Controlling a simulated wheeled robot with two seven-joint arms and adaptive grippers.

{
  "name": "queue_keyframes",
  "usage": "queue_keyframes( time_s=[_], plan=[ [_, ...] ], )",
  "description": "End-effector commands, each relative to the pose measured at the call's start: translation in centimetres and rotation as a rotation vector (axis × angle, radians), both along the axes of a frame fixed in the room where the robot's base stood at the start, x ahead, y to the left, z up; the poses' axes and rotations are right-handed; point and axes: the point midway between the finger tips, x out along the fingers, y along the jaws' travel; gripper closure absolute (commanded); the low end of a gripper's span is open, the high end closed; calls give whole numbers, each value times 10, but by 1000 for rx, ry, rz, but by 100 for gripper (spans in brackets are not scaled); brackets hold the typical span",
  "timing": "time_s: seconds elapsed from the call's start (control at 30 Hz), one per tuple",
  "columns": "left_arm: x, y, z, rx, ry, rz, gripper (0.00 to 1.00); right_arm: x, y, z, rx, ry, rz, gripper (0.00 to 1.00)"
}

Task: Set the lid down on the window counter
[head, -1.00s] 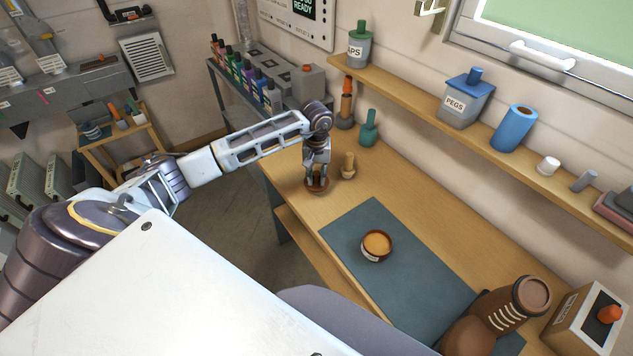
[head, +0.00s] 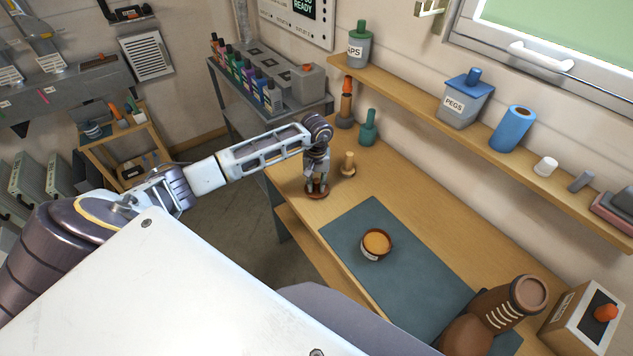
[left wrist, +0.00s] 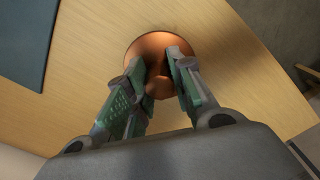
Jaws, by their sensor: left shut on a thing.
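The lid is a round, copper-brown disc (head: 317,193) at the left end of the wooden window counter (head: 395,185). My left gripper (head: 316,182) points down and is shut on the lid's middle. In the left wrist view the lid (left wrist: 150,45) lies flat between and beyond the two fingertips (left wrist: 163,70), with wood all around it. The lid is at the counter surface or just above it; I cannot tell whether it touches. An open tin (head: 376,244) with orange-tan contents stands on the dark mat (head: 350,228). My right gripper is not in view.
A small wooden brush-like piece (head: 348,164) stands close right of the lid. A green bottle (head: 368,128) and a brown bottle (head: 346,105) stand behind. A brown boot (head: 508,306) and a box (head: 585,320) are at the near right. Bare wood lies between lid and mat.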

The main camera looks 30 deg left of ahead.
Motion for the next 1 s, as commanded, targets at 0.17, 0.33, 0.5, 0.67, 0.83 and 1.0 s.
queue_keyframes(
  time_s=[0.17, 0.33, 0.5, 0.67, 0.83, 1.0],
  plan=[
    [0, 0, -1, 0, 0, 0, 100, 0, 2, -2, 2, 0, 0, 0],
    [0, 0, -3, 0, 0, 0, 70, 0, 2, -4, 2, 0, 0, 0],
    [0, 0, -2, 0, 0, 0, 55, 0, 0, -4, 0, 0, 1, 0],
    [0, 0, -2, 0, 0, 0, 55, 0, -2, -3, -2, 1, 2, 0],
    [0, 0, -2, 0, 0, 0, 55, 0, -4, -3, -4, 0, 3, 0],
    [0, 0, 1, 0, 1, 0, 55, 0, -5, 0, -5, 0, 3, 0]
  ],
)
